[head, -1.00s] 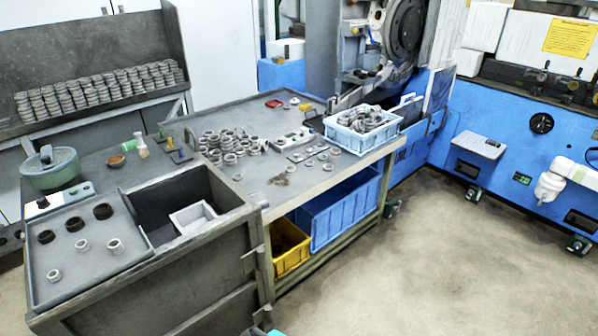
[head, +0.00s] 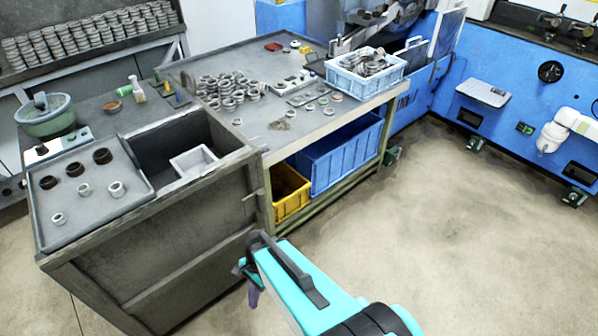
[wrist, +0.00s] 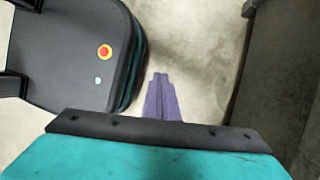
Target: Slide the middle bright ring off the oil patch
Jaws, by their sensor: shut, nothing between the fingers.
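Three bright rings stand on the grey tray (head: 120,219) at the left: one at the front left, a middle bright ring (head: 84,189), and one at the right. I cannot make out an oil patch under the middle ring. A brownish stain (head: 280,125) lies on the workbench farther right, with a small ring (head: 237,122) to its left. My gripper (head: 252,299) points down in front of the cabinet, well below and right of the tray. In the wrist view its purple fingers (wrist: 161,78) are together and empty above the floor.
A sunken bin with a white box (head: 194,161) lies right of the tray. Many rings (head: 226,88) crowd the bench. The cabinet side (wrist: 285,70) is close right of the fingers. Open floor (head: 440,240) lies to the right.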

